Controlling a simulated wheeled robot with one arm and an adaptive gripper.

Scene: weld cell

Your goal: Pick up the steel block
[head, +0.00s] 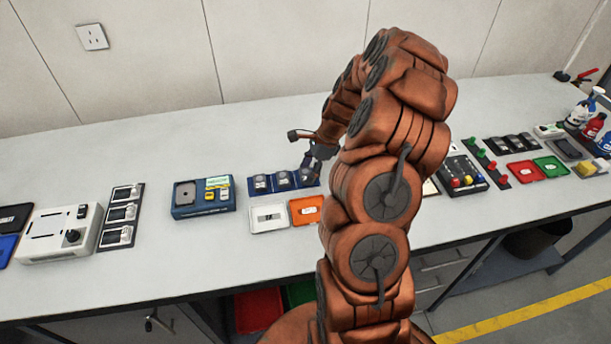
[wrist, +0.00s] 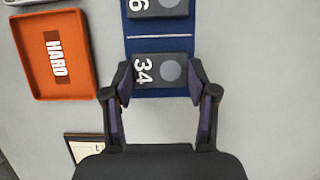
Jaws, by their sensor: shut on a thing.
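The steel block (wrist: 160,72), dark grey with "34" and a round grey spot on its top, sits at the end of a blue mat (wrist: 158,45) in the wrist view. My gripper (wrist: 161,80) has one finger on each side of it and is shut on it. In the head view my gripper (head: 316,158) reaches down to the right end of the blue mat (head: 272,192), partly hiding the block there. I cannot tell any gap between block and mat.
A second block (wrist: 157,8), its number cut off, lies close beyond on the same mat. An orange tray (wrist: 84,88) marked "HARD" is to the left. In the head view, a white tray (head: 268,217) and a blue case (head: 203,210) stand nearby.

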